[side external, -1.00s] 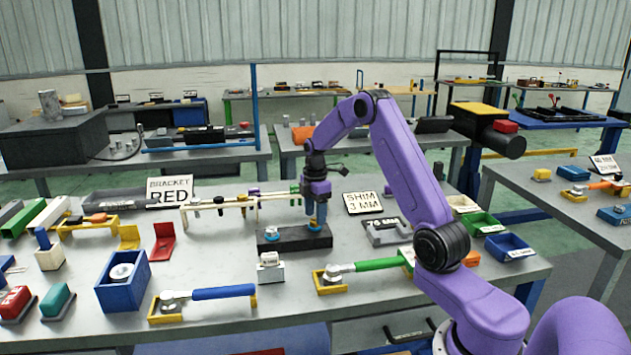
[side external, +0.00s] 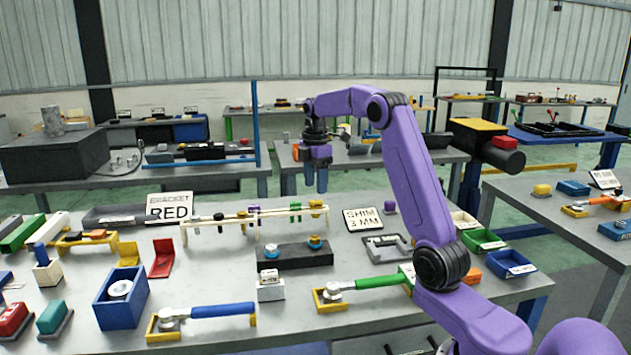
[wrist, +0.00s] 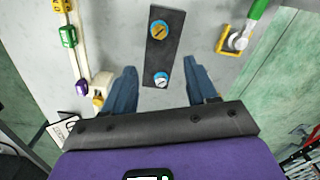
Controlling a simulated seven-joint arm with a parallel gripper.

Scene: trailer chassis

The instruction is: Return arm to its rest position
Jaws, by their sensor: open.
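My gripper (side external: 316,182) is open and empty, raised above the bench behind the dark block. Its two blue fingers point down and touch nothing. The wrist view shows both fingers of my gripper (wrist: 163,92) spread apart. The block also shows in the wrist view (wrist: 161,55), beyond the fingers.
A white rack (side external: 235,224) with coloured clips stands behind the block. A green-handled tool (side external: 375,282) and a blue-handled tool (side external: 222,310) lie in yellow holders in front. A blue box (side external: 122,298) stands left. The SHIM 3 MM sign (side external: 363,219) is at right. Air around the gripper is clear.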

